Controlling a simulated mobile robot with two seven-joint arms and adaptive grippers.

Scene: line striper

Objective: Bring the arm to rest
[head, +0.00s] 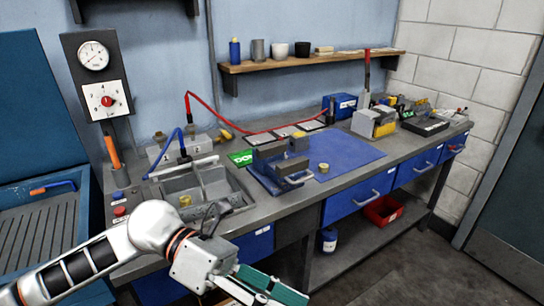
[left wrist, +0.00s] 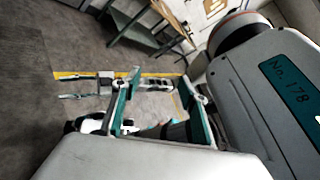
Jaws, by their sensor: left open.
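My left arm comes in from the lower left in the head view. Its gripper (head: 272,287) hangs in front of the workbench (head: 285,211), over the floor side of its front edge, apart from the bench. The green fingers are partly cut off by the lower picture edge. In the left wrist view, the two fingers of this gripper (left wrist: 160,82) stand apart with nothing held between them.
The bench carries a grey tray (head: 232,196), a blue mat (head: 345,157) with a grey vise (head: 275,160), and tools behind. Below are blue drawers (head: 352,200) and a red bin (head: 383,211). Open floor (head: 400,270) lies at the lower right.

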